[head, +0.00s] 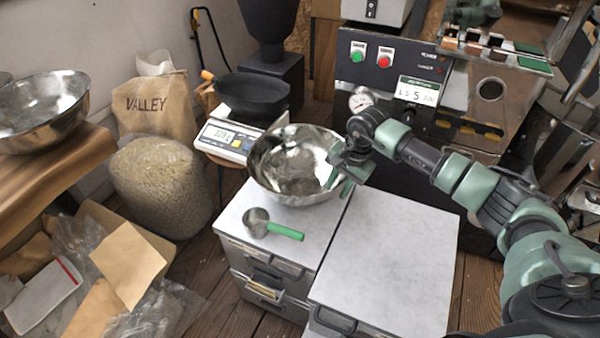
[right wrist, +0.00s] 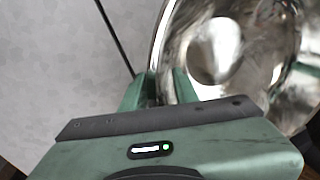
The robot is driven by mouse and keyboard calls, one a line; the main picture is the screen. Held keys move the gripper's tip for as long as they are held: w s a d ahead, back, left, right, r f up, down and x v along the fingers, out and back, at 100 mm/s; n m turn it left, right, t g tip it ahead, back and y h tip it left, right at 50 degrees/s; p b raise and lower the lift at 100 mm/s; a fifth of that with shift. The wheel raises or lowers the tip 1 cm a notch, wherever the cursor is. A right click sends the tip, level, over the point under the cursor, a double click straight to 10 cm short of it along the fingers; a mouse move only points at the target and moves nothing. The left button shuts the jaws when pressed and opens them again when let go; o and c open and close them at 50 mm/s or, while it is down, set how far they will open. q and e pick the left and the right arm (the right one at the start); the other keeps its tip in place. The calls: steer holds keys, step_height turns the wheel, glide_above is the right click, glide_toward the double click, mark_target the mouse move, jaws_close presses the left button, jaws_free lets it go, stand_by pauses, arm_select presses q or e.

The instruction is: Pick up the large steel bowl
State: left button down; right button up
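The large steel bowl (head: 290,172) is shiny and wide, and sits on the pale top of the left drawer cabinet (head: 238,215). My right gripper (head: 342,172) is at the bowl's right rim. In the right wrist view, the bowl (right wrist: 235,50) fills the upper right, and its rim passes between the two green fingers of my right gripper (right wrist: 161,88). The fingers are close together with the bowl wall between them, one inside and one outside. The bowl's underside is hidden. My left gripper is not in view.
A green-handled scoop (head: 272,226) lies in front of the bowl. A scale (head: 225,140) with a black pan (head: 253,96) stands behind it. The right cabinet top (head: 390,260) is clear. Another steel bowl (head: 42,108) sits on the wooden table at left. A control panel machine (head: 385,75) stands behind.

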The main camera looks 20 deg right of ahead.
jaws_close()
steer(key=shift+s, duration=0.1)
stand_by(1.2)
